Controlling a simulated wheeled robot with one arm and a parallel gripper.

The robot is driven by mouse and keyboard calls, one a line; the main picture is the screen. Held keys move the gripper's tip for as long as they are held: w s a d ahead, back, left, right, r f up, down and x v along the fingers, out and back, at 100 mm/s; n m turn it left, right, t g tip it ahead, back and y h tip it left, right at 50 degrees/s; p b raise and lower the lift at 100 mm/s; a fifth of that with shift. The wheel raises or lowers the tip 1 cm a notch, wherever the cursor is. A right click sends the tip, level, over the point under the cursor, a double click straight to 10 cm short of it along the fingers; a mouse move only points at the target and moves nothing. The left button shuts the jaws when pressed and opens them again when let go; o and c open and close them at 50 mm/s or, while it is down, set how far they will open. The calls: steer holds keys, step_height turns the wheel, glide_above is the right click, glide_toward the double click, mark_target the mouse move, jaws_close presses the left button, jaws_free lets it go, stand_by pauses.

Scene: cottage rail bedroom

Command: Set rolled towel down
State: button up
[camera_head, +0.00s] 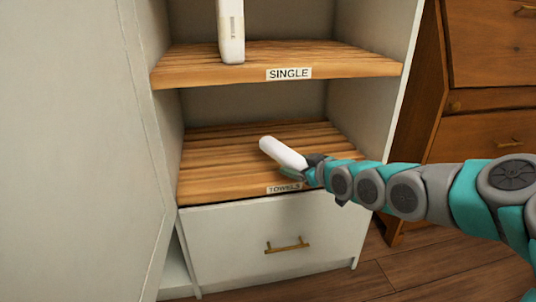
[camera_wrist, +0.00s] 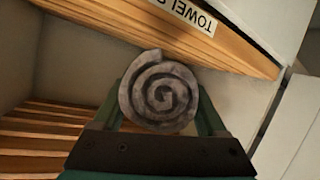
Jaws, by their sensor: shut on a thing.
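The rolled towel (camera_head: 284,153) is a white roll in my gripper (camera_head: 311,168), tilted, at the opening of the lower shelf (camera_head: 220,160) labelled TOWELS (camera_head: 285,188). In the wrist view its spiral end, the rolled towel (camera_wrist: 160,92), faces the camera between the two fingers of my gripper (camera_wrist: 160,105). My gripper is shut on the towel. In the head view the towel is over the front part of the slatted wooden shelf. I cannot tell whether it touches the shelf.
The upper shelf (camera_head: 190,70), labelled SINGLE, holds a white upright item (camera_head: 230,30). A white drawer (camera_head: 275,235) with a brass handle is below. Cabinet side walls flank the opening, and a brown dresser (camera_head: 490,110) stands at the right. The towels shelf looks otherwise empty.

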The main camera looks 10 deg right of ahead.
glide_above(267, 165)
steer(key=shift+f, duration=0.65)
steer(key=shift+a+f+b, duration=0.1)
steer(key=shift+f+b, duration=0.25)
steer(key=shift+f, duration=1.55)
steer(key=shift+r, duration=0.1)
steer(key=o, duration=1.4)
